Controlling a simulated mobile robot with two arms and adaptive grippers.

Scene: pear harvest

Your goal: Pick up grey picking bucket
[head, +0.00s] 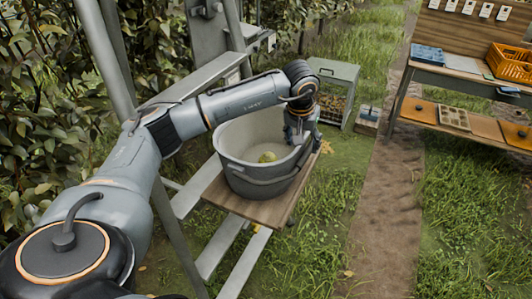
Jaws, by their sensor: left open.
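The grey picking bucket (236,170) stands upright on a wooden board (257,208) fixed to a ladder-like metal frame. My left arm reaches across above the bucket from the left. My left gripper (296,138) points down at the bucket's right rim and is open. Its fingertips are small in the picture, so I cannot tell whether they touch the rim. The bucket's handle hangs down along its front side. My right gripper is not in view.
Metal ladder rails (225,243) stand around the board. A grey crate (338,75) sits on the grass behind the bucket. A workbench (470,75) with an orange basket (509,63) and a blue tray (428,54) stands at the right. A dirt path (392,215) and grass are clear. Leafy bushes fill the left.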

